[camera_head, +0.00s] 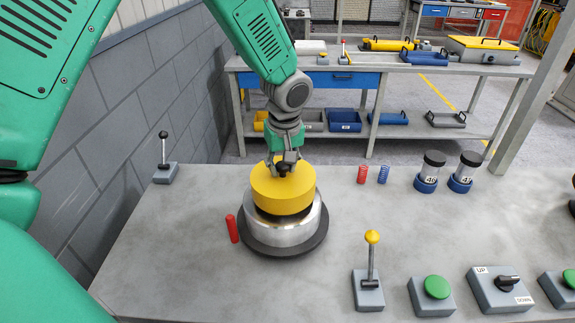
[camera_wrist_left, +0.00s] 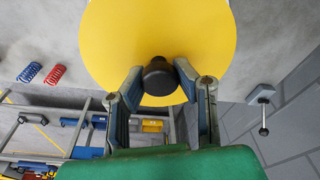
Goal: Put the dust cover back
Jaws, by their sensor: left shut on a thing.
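The dust cover (camera_head: 283,196) is a yellow disc with a black knob on top. It sits over a silver metal cylinder (camera_head: 283,231) on a dark round base (camera_head: 268,249); a dark band shows between cover and metal, and I cannot tell whether the cover rests on it. My left gripper (camera_head: 284,167) is directly above, shut on the black knob. In the left wrist view the two fingers hold the knob (camera_wrist_left: 158,77) against the wide yellow face (camera_wrist_left: 205,35). My right gripper is not clearly in view; only small dark parts show at the right edge.
A lever box (camera_head: 166,172) is at the back left. Red (camera_head: 362,174) and blue springs (camera_head: 384,174) and two jars (camera_head: 428,172) stand at the back. A yellow-knobbed lever (camera_head: 370,270) and button boxes (camera_head: 434,293) line the front right.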

